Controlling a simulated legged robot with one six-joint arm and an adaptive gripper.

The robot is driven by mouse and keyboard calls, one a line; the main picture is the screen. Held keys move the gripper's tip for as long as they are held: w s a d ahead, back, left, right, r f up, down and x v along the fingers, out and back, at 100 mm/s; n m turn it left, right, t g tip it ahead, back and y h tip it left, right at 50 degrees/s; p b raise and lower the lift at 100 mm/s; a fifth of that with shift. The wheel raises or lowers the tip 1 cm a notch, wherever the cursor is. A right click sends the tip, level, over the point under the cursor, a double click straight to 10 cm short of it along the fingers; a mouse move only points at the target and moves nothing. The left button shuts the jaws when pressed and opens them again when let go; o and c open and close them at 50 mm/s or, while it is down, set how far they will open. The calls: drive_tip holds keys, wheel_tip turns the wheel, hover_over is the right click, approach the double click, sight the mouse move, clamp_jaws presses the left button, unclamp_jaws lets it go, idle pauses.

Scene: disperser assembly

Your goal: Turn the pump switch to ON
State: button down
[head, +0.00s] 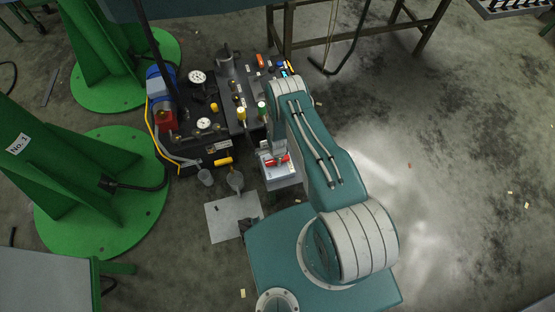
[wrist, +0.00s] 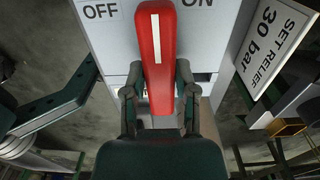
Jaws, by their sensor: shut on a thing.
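The pump switch is a red handle (wrist: 155,45) with a white line on it, mounted on a light grey panel (wrist: 112,45). In the wrist view the handle stands nearly upright between the OFF label (wrist: 100,11) at left and the ON label (wrist: 198,3) at right. My gripper (wrist: 158,80) has one finger on each side of the handle's lower part and is shut on it. In the head view the grey switch box (head: 282,181) and a bit of the red handle (head: 279,160) show below my wrist; my arm hides part of them.
A sign reading SET RELIEF 30 bar (wrist: 268,40) stands right of the panel. In the head view, pump equipment with gauges (head: 197,77) and yellow and green valves (head: 241,113) lies close to my arm. Green stands (head: 110,205) are at left. Open floor (head: 450,150) is at right.

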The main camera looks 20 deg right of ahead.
idle(0.4)
drive_tip(key=shift+c, duration=2)
unclamp_jaws()
drive_tip(key=shift+r, duration=0.1)
wheel_tip(320, 180, up, 12)
drive_tip(key=shift+w, duration=0.1)
